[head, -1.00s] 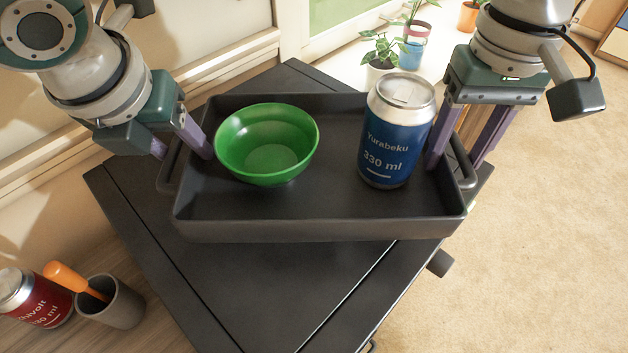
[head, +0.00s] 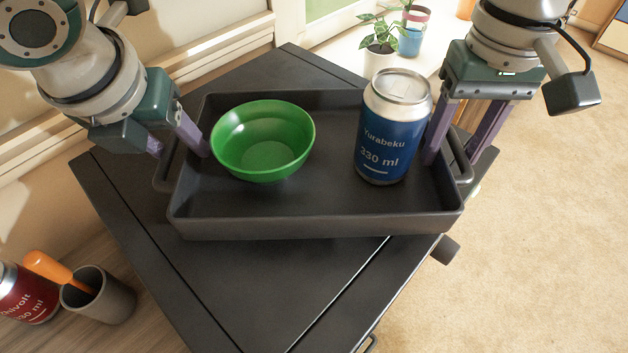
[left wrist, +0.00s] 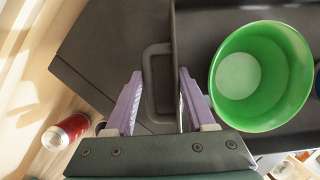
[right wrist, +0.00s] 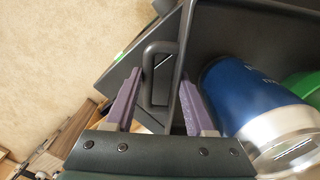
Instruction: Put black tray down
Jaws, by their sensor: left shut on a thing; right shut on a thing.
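The black tray (head: 300,205) is over the black table (head: 215,265), turned at an angle to it and roughly level. I cannot tell how large any gap beneath it is. A green bowl (head: 263,142) stands in its left part and a blue can (head: 393,130) stands upright in its right part. My left gripper (head: 180,153) is shut on the tray's left handle (left wrist: 150,85). My right gripper (head: 451,160) is shut on the right handle (right wrist: 150,75). The fingers straddle the handle bars in both wrist views.
Carpet (head: 550,230) is open on the right. The table's front part is bare.

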